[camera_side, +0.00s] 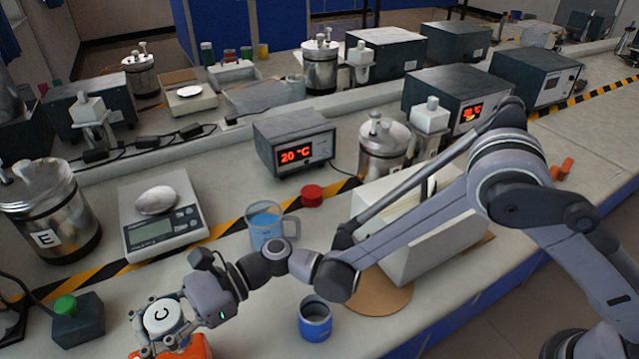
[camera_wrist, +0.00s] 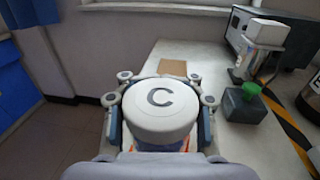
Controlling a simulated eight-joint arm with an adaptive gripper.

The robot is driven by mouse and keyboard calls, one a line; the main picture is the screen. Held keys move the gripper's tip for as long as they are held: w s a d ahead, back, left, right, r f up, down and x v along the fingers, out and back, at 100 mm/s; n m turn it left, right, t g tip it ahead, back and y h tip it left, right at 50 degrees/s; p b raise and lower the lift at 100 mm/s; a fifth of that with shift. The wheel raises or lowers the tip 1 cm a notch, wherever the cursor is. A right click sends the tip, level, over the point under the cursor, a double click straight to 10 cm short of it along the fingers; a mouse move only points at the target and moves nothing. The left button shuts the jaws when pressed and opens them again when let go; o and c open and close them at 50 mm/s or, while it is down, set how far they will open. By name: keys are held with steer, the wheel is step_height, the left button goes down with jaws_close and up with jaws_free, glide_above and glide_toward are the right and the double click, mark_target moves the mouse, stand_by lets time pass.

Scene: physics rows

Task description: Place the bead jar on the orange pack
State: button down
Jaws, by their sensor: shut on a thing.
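The bead jar has a white lid marked "C" (camera_side: 163,316); its lid fills the middle of the wrist view (camera_wrist: 160,110). My gripper (camera_side: 168,325) is shut around the jar, with fingers on both sides of it in the wrist view (camera_wrist: 160,122). The jar looks upright. The orange pack (camera_side: 190,350) shows at the bottom edge of the side view, directly below the jar and partly cut off. The jar and fingers hide much of the pack, so I cannot tell whether jar and pack touch. The jar's lower body is mostly hidden.
A green-topped dark box (camera_side: 80,318) stands left of my gripper. A scale (camera_side: 160,232) with a white oval object, a beaker of blue liquid (camera_side: 268,232) and a blue cup (camera_side: 315,322) stand nearby. A brown square (camera_wrist: 172,67) lies beyond the jar on otherwise clear bench.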

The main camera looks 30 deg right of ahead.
steer(key=shift+s+a+f, duration=0.15)
steer(key=shift+a+f, duration=0.2)
steer(key=shift+f, duration=1.85)
steer(key=c, duration=0.7)
jaws_free()
steer(key=shift+f, duration=0.1)
